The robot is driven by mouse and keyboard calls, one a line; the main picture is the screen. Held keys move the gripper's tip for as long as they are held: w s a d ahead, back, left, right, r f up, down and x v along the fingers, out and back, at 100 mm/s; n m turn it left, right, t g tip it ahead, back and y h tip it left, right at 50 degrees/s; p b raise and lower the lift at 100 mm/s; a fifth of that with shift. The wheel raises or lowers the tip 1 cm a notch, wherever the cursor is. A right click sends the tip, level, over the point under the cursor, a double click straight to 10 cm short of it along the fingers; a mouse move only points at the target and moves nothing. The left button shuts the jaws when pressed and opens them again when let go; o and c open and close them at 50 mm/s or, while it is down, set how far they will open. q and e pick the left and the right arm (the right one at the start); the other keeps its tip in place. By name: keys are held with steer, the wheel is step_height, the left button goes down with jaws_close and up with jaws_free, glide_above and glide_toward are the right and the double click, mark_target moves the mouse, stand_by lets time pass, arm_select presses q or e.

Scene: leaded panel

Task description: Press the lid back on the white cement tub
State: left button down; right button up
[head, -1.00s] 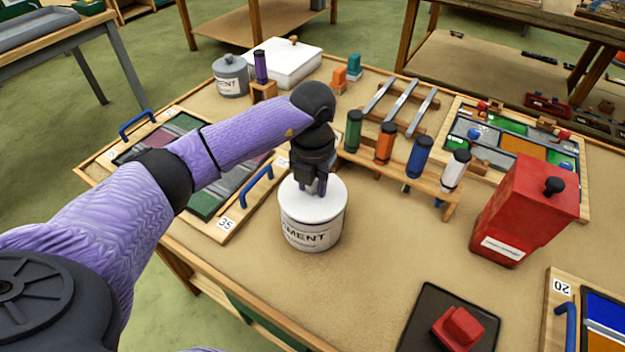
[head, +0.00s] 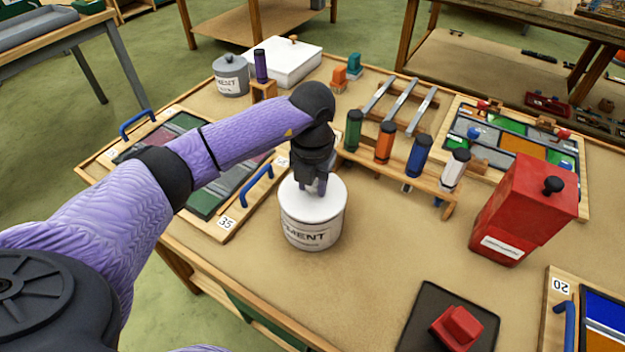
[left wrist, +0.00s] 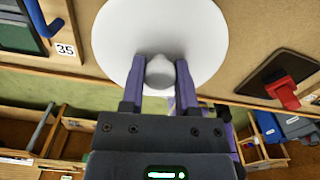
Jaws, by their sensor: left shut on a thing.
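My left gripper (head: 318,186) is above the lid, pointing down. In the left wrist view its two fingers (left wrist: 159,85) are closed around the lid's round white knob, and the lid (left wrist: 160,30) fills the upper middle. The tub's body is hidden under the lid there. My right gripper is not in view.
A panel tray marked 35 (head: 228,222) with blue handles lies close left of the tub. A wooden rack (head: 405,182) of coloured tubes stands to the right, with a red box (head: 522,215) beyond. A grey cement tub (head: 231,77) stands at the back left. Front of the tub is clear.

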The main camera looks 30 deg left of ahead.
arm_select(q)
steer(key=shift+f, duration=0.1)
stand_by(0.7)
steer(key=shift+c, duration=1.4)
jaws_free()
steer(key=shift+f, duration=0.55)
steer(key=shift+r, duration=0.2)
steer(key=shift+o, duration=1.4)
steer(key=shift+r, duration=0.1)
